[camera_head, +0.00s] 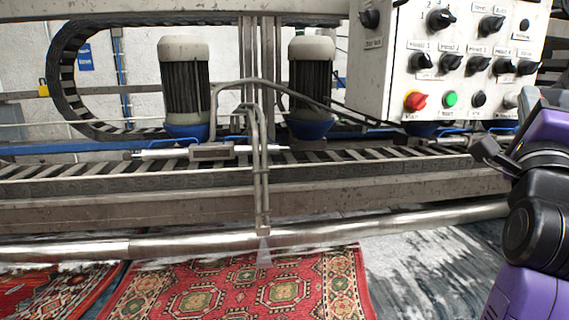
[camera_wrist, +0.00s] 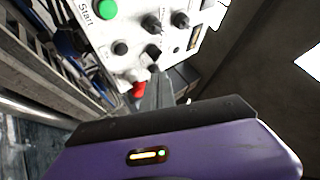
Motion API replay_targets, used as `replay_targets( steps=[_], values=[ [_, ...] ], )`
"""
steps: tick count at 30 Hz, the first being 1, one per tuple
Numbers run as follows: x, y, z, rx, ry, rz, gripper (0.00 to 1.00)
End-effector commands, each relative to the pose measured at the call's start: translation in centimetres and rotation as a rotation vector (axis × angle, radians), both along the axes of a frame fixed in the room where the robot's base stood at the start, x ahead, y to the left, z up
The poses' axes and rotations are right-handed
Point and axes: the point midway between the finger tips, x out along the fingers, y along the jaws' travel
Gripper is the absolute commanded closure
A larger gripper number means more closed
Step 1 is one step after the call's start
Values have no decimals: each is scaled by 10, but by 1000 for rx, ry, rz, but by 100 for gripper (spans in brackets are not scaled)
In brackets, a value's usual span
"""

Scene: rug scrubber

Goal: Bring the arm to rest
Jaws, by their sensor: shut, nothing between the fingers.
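My arm (camera_head: 540,215), purple and black, stands at the right edge of the head view. My gripper (camera_head: 484,148) points left, in front of the machine just below the control panel's lower right part. In the wrist view my gripper (camera_wrist: 156,82) shows its grey fingers together, with nothing between them. The white control panel (camera_head: 385,75) carries black knobs, a red button (camera_head: 415,100) and a green button (camera_head: 451,99). In the wrist view the panel (camera_wrist: 128,60) lies beyond the fingertips, with a green button (camera_wrist: 106,9) at the top left. I cannot tell the exact gap between fingertips and panel.
The rug-scrubbing machine has two motors (camera_head: 184,85) (camera_head: 311,80), a slatted rail (camera_head: 90,170) and a long metal roller (camera_head: 150,245). Red patterned rugs (camera_head: 240,285) lie below it. In the wrist view a small red part (camera_wrist: 138,89) shows beside the fingers.

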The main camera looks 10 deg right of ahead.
Motion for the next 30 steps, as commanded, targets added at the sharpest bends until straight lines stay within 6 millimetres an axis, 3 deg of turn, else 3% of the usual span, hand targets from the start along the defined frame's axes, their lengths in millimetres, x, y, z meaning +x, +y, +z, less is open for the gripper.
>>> replay_targets(
  steps=[2, 5, 11, 20, 30],
  values=[
    [-7, 7, 12, -93, 5, -40, 100],
    [-12, 20, 13, -221, 37, -92, 100],
    [-17, 53, -19, -480, 140, -183, 100],
    [-33, 107, -114, -851, 323, -264, 100],
    [-84, 160, -233, -1178, 505, -264, 100]
  ],
)
